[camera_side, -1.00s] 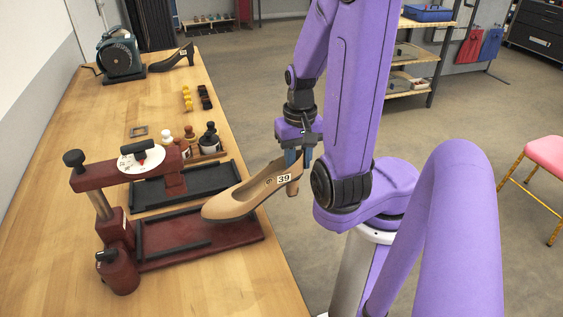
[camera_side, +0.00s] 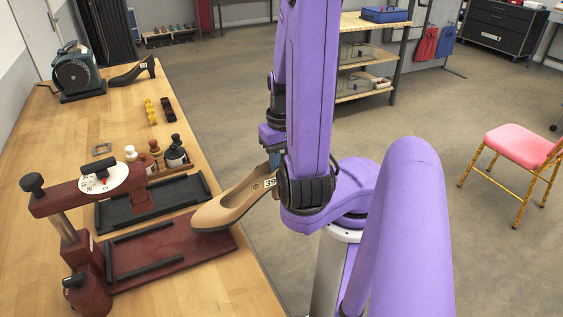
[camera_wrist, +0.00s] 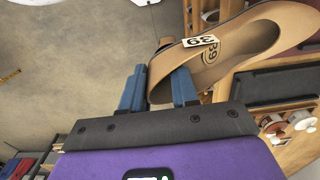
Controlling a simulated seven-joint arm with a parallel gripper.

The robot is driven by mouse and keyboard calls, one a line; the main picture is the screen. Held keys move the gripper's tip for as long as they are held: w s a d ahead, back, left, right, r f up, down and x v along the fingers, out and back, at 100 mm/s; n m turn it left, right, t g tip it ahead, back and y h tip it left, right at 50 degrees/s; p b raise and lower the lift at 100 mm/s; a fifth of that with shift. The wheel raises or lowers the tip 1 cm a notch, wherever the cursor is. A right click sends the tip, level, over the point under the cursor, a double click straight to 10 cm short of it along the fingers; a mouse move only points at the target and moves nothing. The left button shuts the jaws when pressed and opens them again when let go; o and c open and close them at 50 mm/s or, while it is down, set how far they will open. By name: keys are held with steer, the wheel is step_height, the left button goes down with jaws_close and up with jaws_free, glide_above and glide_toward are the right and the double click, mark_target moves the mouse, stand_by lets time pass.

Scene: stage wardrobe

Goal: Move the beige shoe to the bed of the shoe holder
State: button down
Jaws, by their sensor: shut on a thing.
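The beige shoe (camera_side: 222,209) bears a white "39" label and hangs with its toe pointing left in the side view. Its toe overlaps the right end of the dark red bed (camera_side: 165,251) of the shoe holder (camera_side: 88,288); I cannot tell whether they touch. My gripper (camera_side: 274,158) is shut on the shoe's back end, partly hidden by my arm, which also hides the heel. In the wrist view, the blue fingers of my gripper (camera_wrist: 158,88) pinch the rear wall of the shoe (camera_wrist: 285,22), one inside and one outside.
The holder's post and overhanging arm with a white dial (camera_side: 104,180) stand over the bed's left side. A black shoe (camera_side: 132,73) and a green machine (camera_side: 77,72) stand farther back.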

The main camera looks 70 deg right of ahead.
steer(key=s+d+r, duration=0.1)
steer(key=s+d, duration=0.5)
steer(key=shift+d, duration=0.15)
stand_by(0.9)
steer(key=shift+s+r, duration=0.1)
steer(key=shift+s, duration=0.05)
steer(key=shift+s+d+r, duration=0.2)
steer(key=shift+d+r, duration=0.05)
steer(key=shift+r, duration=0.55)
steer(key=shift+s+d+r, duration=0.2)
steer(key=shift+s+r, duration=0.05)
steer(key=shift+r, duration=0.55)
steer(key=shift+s+d+r, duration=0.2)
steer(key=shift+d+r, duration=0.05)
steer(key=shift+r, duration=0.55)
stand_by(0.3)
